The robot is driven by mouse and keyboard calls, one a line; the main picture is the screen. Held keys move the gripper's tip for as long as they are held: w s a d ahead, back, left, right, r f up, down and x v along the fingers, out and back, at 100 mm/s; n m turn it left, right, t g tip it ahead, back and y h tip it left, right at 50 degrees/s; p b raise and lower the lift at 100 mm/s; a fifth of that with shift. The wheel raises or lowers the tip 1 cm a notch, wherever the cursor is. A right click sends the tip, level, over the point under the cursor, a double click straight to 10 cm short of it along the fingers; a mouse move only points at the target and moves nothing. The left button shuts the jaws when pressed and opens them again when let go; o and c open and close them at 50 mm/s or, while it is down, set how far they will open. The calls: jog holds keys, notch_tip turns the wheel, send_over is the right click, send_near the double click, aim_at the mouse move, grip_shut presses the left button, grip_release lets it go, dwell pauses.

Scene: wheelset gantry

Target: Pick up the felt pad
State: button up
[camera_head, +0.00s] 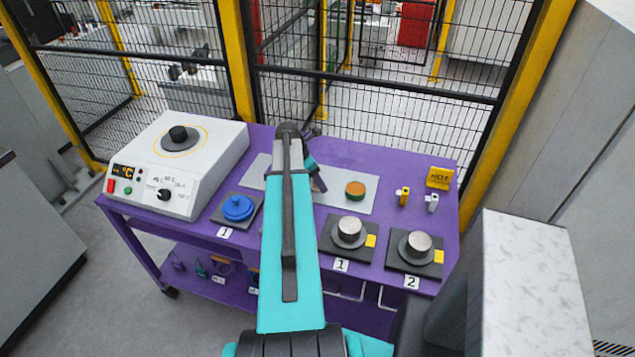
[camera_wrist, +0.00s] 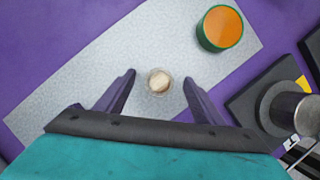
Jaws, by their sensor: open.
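A small round beige piece (camera_wrist: 159,82), which looks like the felt pad, lies on the grey mat (camera_wrist: 95,85) in the wrist view. My gripper (camera_wrist: 159,76) is open, with one finger on each side of the piece and a gap to both. I cannot tell how high the fingertips are above the mat. In the head view my arm hides the piece, and my gripper (camera_head: 316,178) shows only partly beside the arm. An orange disc with a green rim (camera_wrist: 221,28) lies on the mat to the upper right; it also shows in the head view (camera_head: 355,189).
On the purple table (camera_head: 390,160) stand a white hot plate (camera_head: 165,165) at left and a blue lidded dish (camera_head: 238,208). Two black bases carry metal cylinders (camera_head: 349,230) (camera_head: 419,244) at front right. Small yellow and white pieces and a yellow sign (camera_head: 439,178) stand at right. A mesh fence is behind.

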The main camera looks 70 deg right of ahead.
jog(key=shift+s+d+f, duration=0.15)
jog(key=shift+f, duration=0.35)
jog(key=c, duration=1.1)
jog(key=shift+r, duration=0.15)
jog(key=shift+r+b, duration=1.45)
jog(key=shift+r, duration=3.45)
